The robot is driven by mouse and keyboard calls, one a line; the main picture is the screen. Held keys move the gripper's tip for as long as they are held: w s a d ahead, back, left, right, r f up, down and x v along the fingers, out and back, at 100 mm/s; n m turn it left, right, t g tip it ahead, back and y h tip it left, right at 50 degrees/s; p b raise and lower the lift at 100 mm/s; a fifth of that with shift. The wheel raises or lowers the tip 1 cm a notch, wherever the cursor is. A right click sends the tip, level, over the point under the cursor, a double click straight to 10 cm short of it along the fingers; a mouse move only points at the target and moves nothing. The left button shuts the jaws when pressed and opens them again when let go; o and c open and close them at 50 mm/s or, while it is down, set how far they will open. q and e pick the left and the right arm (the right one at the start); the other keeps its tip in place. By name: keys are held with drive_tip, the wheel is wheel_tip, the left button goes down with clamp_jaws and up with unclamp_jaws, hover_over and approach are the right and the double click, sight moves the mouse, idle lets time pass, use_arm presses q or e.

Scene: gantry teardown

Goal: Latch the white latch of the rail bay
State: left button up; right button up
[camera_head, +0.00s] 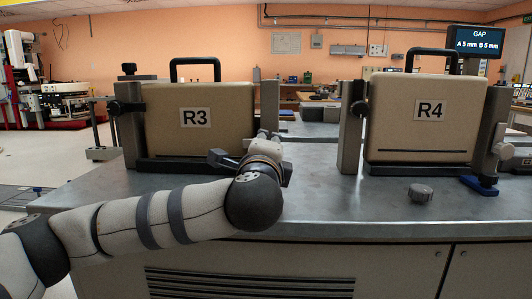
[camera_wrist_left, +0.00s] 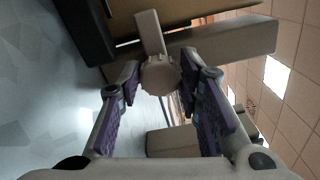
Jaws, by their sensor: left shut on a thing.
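The R3 module (camera_head: 200,122), a beige case with a black handle, stands in a bay between two upright posts on the bench. My left gripper (camera_head: 264,136) is at the bay's right post (camera_head: 270,98). In the left wrist view, its two fingers close from both sides on a round off-white latch knob (camera_wrist_left: 160,76). A pale latch bar (camera_wrist_left: 150,32) extends from the knob across the grey post (camera_wrist_left: 225,40). In the head view, my wrist and fingers mostly hide this latch. My right gripper is not in view.
A grey knob (camera_head: 420,193) lies on the bench top (camera_head: 345,200). A GAP display (camera_head: 475,39) hangs behind.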

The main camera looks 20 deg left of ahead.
use_arm(q)
drive_tip(key=shift+d, duration=0.1)
drive_tip(key=o, duration=1.1)
drive_tip(key=shift+o, duration=0.2)
drive_tip(key=v, duration=1.2)
